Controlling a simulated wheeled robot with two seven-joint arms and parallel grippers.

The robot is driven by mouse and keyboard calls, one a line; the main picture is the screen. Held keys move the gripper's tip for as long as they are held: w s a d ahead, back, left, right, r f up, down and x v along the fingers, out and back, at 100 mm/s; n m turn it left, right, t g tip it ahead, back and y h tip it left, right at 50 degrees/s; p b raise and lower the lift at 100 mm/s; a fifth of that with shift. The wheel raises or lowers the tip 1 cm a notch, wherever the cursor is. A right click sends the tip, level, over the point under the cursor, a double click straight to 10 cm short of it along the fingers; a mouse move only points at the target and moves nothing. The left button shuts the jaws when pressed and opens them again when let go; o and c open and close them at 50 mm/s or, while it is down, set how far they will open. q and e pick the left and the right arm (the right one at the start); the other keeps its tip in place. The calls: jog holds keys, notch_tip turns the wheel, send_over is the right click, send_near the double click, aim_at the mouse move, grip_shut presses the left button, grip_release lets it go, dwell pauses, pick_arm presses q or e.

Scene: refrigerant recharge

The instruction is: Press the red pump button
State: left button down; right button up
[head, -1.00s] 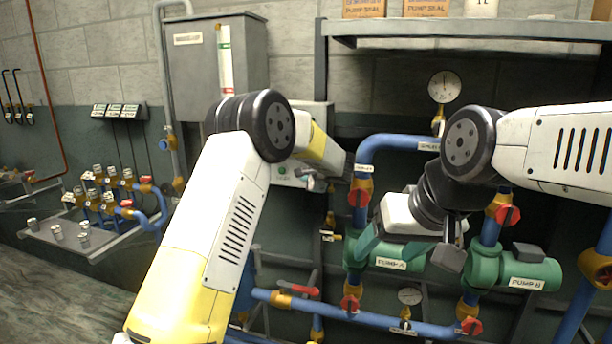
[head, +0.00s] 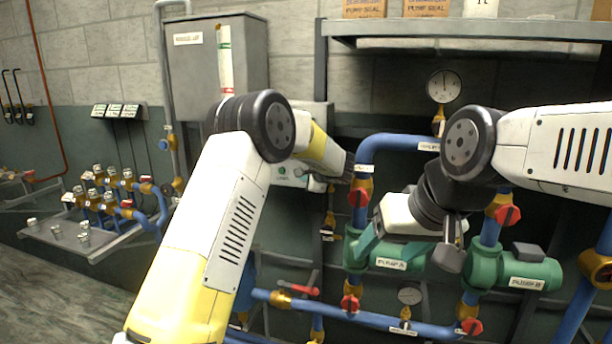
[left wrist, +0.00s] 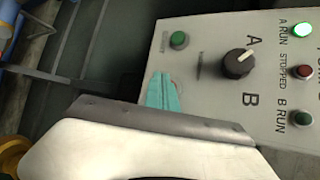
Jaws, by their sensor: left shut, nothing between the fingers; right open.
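The pump control panel (left wrist: 217,81) is a light grey box with a green button (left wrist: 178,40), a black A/B selector knob (left wrist: 238,63), a red round light labelled STOPPED (left wrist: 304,71), a lit green A RUN light (left wrist: 302,29) and a darker B RUN light (left wrist: 302,118). In the head view the panel (head: 290,175) is mostly behind my left arm. No separate red button is visible; part of the panel is hidden by my gripper. My left gripper (left wrist: 162,92) is shut and empty, its teal tips over the panel face. My right gripper (head: 408,252) is open and empty before the pumps.
Green pump A (head: 395,262) and pump B (head: 530,274) sit among blue pipes (head: 400,142) with red-handled valves. A shelf (head: 470,30) holds boxes above. A tray with small fittings (head: 75,238) is at the left.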

pick_arm(q)
jog(key=shift+w, duration=0.15)
jog(key=shift+w+d, duration=0.15)
jog(key=shift+w, duration=0.1)
jog(key=shift+w+d, duration=0.15)
jog(key=shift+w, duration=0.3)
dwell(0.6)
jog(key=shift+s, duration=0.1)
jog(key=shift+s+a, duration=0.3)
jog(key=shift+s, duration=0.5)
jog(key=s, duration=0.1)
jog(key=s+a, duration=0.1)
jog(key=s, duration=0.2)
jog(key=shift+s+a, duration=0.25)
jog(key=shift+s, duration=0.1)
dwell(0.6)
